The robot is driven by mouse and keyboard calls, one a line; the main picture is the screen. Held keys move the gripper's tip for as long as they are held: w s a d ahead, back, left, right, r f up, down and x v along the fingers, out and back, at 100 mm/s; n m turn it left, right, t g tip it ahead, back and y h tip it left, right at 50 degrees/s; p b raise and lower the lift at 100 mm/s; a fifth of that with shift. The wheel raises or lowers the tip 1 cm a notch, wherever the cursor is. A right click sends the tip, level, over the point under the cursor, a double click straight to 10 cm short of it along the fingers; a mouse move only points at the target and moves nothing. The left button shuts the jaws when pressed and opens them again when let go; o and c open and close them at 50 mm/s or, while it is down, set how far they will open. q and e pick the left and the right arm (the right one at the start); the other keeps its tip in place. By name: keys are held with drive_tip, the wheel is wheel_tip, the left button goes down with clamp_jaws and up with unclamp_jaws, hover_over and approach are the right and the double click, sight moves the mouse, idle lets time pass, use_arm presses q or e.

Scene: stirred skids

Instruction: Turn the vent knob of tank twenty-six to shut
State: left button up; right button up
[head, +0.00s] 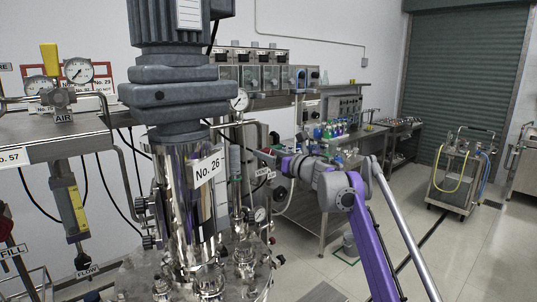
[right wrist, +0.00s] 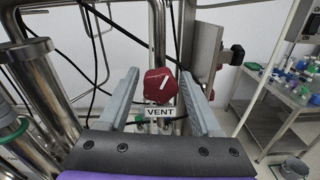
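Tank twenty-six (head: 185,200) is a shiny steel vessel with a grey motor on top and a "No. 26" tag (head: 207,168). In the right wrist view the red vent knob (right wrist: 158,86) faces me, with a white mark slanting up and slightly right. A "VENT" label (right wrist: 160,112) is just below it. My right gripper (right wrist: 160,78) is open, its grey fingers on either side of the knob with gaps showing. In the head view my right gripper (head: 268,156) is at the pipework right of the tank; its fingertips are hard to make out. My left gripper is not in view.
Steel pipes and black cables run close around the knob. A gauge (head: 260,214) and fittings crowd the tank lid. A bench with bottles (head: 335,130) stands behind, and a cart with hoses (head: 462,175) is at the right. The floor between is mostly open.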

clamp_jaws()
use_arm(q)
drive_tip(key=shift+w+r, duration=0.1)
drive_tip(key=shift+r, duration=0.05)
use_arm(e)
drive_tip(key=shift+r, duration=0.1)
drive_tip(key=m+p, duration=0.1)
drive_tip(key=m, duration=0.1)
drive_tip(key=shift+w+m, duration=0.1)
drive_tip(key=shift+m, duration=0.3)
drive_tip(key=m, duration=0.3)
drive_tip(key=shift+d+m, duration=0.15)
drive_tip(key=shift+m, duration=0.15)
drive_tip(key=m, duration=0.3)
drive_tip(key=shift+m+p, duration=0.3)
drive_tip(key=shift+p, duration=0.05)
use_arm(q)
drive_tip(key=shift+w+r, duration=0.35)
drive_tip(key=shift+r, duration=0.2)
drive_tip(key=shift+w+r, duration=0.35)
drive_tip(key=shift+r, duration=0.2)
use_arm(e)
drive_tip(key=shift+w+f+m, duration=0.1)
drive_tip(key=shift+f+m, duration=0.1)
drive_tip(key=shift+m, duration=1.5)
